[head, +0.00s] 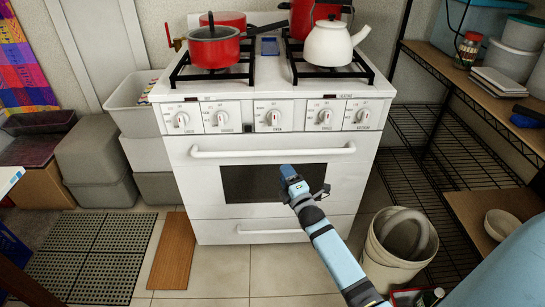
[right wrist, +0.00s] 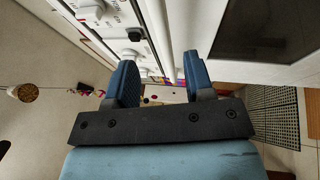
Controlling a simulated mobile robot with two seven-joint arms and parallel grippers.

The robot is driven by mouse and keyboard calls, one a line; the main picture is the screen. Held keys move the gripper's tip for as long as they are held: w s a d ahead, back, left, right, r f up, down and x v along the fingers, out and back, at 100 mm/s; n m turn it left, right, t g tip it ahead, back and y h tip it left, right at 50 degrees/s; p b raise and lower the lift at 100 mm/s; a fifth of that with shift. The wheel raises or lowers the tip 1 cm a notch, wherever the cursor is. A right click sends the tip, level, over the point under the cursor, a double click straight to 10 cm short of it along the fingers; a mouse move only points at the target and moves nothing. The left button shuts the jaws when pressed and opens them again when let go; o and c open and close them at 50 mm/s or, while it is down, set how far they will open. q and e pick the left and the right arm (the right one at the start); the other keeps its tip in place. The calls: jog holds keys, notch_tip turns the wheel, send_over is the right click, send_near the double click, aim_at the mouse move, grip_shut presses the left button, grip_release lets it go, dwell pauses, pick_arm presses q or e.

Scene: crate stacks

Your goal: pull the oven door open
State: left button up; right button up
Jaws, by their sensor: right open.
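The white oven (head: 190,220) stands ahead with its door shut. The door has a long horizontal white handle (head: 225,153) above a dark window (head: 245,184). My right gripper (head: 290,172) reaches in from the lower right, in front of the door at about the handle's height or just below. In the right wrist view its two blue fingers (right wrist: 161,80) are apart, and the handle (right wrist: 166,45) shows as a white bar running between them in the picture. Whether it lies inside the jaws or beyond them I cannot tell. My left gripper is not in view.
Red pots (head: 214,50) and a white kettle (head: 333,45) sit on the stove top. A white bin (head: 390,262) stands on the floor at the right, by a shelf rack (head: 460,95). Grey crates (head: 95,160) are at the left. A wooden board (head: 173,250) lies on the floor.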

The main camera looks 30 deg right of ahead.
aim_at(274, 155)
jog(key=b+x, duration=0.1)
jog(key=x, duration=0.9)
jog(key=shift+w+f+b, duration=0.15)
jog(key=shift+b, duration=0.25)
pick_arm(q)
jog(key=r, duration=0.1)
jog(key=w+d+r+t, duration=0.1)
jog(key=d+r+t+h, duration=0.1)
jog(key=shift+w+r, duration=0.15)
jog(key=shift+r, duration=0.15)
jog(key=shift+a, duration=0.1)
pick_arm(e)
grip_shut()
